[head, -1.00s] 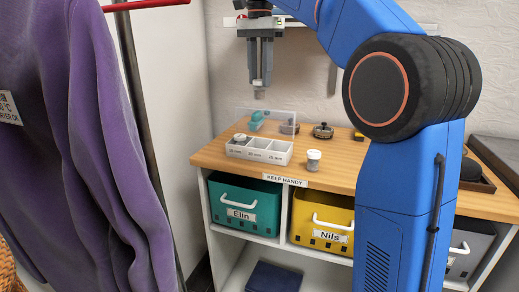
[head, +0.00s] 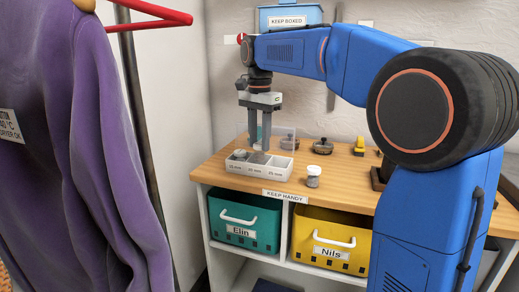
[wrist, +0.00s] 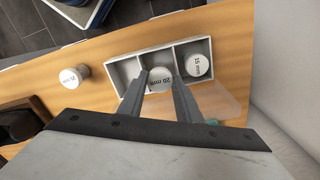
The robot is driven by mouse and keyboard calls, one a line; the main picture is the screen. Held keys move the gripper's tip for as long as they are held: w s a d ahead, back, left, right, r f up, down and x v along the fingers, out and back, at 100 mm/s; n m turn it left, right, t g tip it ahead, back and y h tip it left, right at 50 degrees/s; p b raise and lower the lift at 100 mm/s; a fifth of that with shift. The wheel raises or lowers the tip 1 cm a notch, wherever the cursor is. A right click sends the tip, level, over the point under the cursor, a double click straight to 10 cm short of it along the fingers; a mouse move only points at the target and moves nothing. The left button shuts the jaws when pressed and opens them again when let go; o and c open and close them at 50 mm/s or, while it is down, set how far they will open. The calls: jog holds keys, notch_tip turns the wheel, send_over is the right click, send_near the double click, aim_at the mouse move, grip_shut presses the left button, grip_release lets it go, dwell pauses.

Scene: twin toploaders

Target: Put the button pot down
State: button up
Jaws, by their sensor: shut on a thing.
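My gripper (head: 259,152) points down over the white three-part tray (head: 262,174) and is shut on the button pot marked 20 mm (wrist: 160,78). The pot's round lid shows between the fingers in the wrist view, in or just above the middle compartment. I cannot tell if it touches the tray floor. A pot marked 15 mm (wrist: 197,66) sits in the compartment beside it, at the picture's right in the wrist view. The third compartment (wrist: 126,70) is empty. A pot marked 25 mm (head: 313,176) stands upright on the wooden top, right of the tray.
A clear upright panel stands close behind the tray. Dark round tins (head: 322,146) and a yellow object (head: 359,146) sit farther back. Teal (head: 243,225) and yellow (head: 328,243) bins are below. A purple garment (head: 75,150) hangs at the left.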

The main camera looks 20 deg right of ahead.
aim_at(259, 145)
jog(key=shift+f, duration=1.55)
jog(key=shift+s+f, duration=0.1)
jog(key=shift+f, duration=0.35)
jog(key=shift+f, duration=0.3)
jog(key=o, duration=1)
jog(key=shift+o, duration=0.2)
notch_tip(259, 145, up, 14)
jog(key=shift+f, duration=0.25)
